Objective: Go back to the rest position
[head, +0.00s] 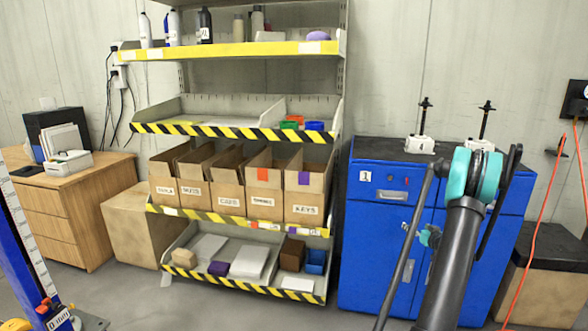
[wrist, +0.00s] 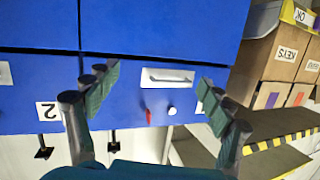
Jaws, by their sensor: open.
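Two screw jacks stand upright on top of the blue cabinet (head: 385,250), each with a white base and a black screw. They are the left jack (head: 421,142) and the right jack (head: 482,138). The wrist view is turned over and shows the cabinet front (wrist: 160,30) with a handle. Black jack parts (wrist: 42,147) show at its lower left. My gripper (wrist: 158,85) is open, with nothing between its fingers, in front of the cabinet. In the head view my arm covers part of the cabinet, and the gripper's fingers cannot be made out.
A shelf rack (head: 240,128) with striped edges and several cardboard boxes (head: 228,190) stands left of the cabinet. A wooden desk (head: 75,205) is at the far left. An orange cable (head: 540,235) hangs at the right, near a dark-topped box (head: 555,270). Some grey floor is clear in front.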

